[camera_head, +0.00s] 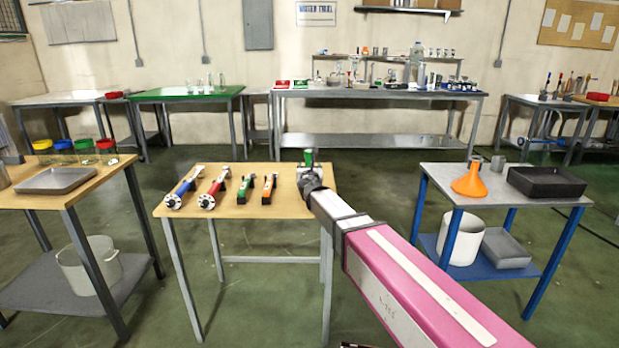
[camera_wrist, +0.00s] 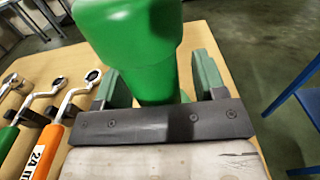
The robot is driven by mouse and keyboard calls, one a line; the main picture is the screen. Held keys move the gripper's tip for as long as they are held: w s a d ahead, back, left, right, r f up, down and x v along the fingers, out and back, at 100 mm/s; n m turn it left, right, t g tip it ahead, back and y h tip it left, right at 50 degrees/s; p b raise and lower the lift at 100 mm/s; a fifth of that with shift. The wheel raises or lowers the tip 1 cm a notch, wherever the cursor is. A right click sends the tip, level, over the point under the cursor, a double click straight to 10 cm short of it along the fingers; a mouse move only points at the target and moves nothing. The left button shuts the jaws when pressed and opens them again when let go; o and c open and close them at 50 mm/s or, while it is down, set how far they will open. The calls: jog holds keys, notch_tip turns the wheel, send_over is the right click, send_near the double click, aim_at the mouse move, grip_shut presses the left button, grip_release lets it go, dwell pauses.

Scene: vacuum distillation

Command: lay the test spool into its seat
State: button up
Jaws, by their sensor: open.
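A green, round, stepped piece, which may be the test spool (camera_wrist: 135,35), fills the upper middle of the wrist view. It has a wide upper part and a narrower lower part. My gripper (camera_wrist: 154,72) is open, with one finger on each side of the narrower part. I cannot tell whether the fingers touch it. In the head view the green piece (camera_head: 308,155) shows small at the right end of the wooden table (camera_head: 240,226), by my gripper (camera_head: 309,170). What is under the piece is hidden, and I cannot make out its seat.
A right-hand table holds an orange funnel (camera_head: 470,181) and a black tray (camera_head: 546,183).

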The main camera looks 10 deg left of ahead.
grip_shut()
jog(key=shift+r, duration=0.2)
